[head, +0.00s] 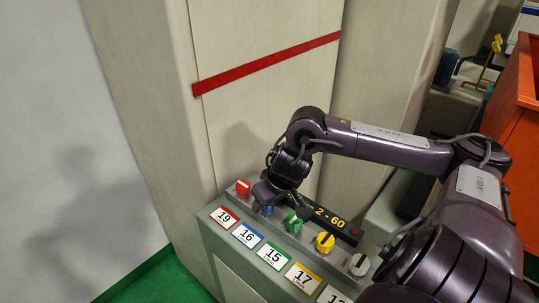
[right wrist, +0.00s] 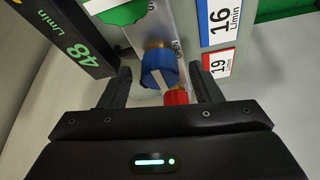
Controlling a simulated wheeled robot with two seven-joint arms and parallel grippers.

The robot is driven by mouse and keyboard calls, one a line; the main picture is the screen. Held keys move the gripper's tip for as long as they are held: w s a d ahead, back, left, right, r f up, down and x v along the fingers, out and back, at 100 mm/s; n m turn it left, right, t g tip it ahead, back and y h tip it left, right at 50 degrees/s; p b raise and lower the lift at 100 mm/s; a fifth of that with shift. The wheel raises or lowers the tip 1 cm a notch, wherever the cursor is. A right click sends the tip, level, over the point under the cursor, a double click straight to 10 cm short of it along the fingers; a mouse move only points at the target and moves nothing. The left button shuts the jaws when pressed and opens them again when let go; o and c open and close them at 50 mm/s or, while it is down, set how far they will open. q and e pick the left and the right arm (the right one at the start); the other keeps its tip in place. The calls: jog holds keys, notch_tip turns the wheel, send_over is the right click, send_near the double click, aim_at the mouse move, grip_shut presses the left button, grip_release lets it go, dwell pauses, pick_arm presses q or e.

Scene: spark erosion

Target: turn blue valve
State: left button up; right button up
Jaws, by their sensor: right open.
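The blue valve (head: 267,209) is a small knob on the grey panel, largely hidden behind my right gripper in the head view. In the right wrist view the blue valve (right wrist: 160,68) shows clearly, with a brass-coloured stem. My right gripper (head: 281,211) is above the panel at the blue valve. In its wrist view the right gripper (right wrist: 163,78) is open, with one finger on each side of the blue valve and visible gaps to both. Nothing is held. My left gripper is not in view.
Numbered cards lie in front, including the blue-edged 16 (head: 247,236). A black "2-60" strip (head: 330,217) runs behind. A tall beige cabinet (head: 250,110) stands beyond.

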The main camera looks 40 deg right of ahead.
jog(key=shift+s+r, duration=0.2)
jog(key=shift+r, duration=0.25)
jog(key=b+v, duration=0.2)
jog(key=v, duration=0.4)
jog(key=shift+r+b, duration=0.35)
jog(key=shift+r, duration=0.05)
jog(key=shift+s+a, duration=0.1)
jog(key=shift+s, duration=0.05)
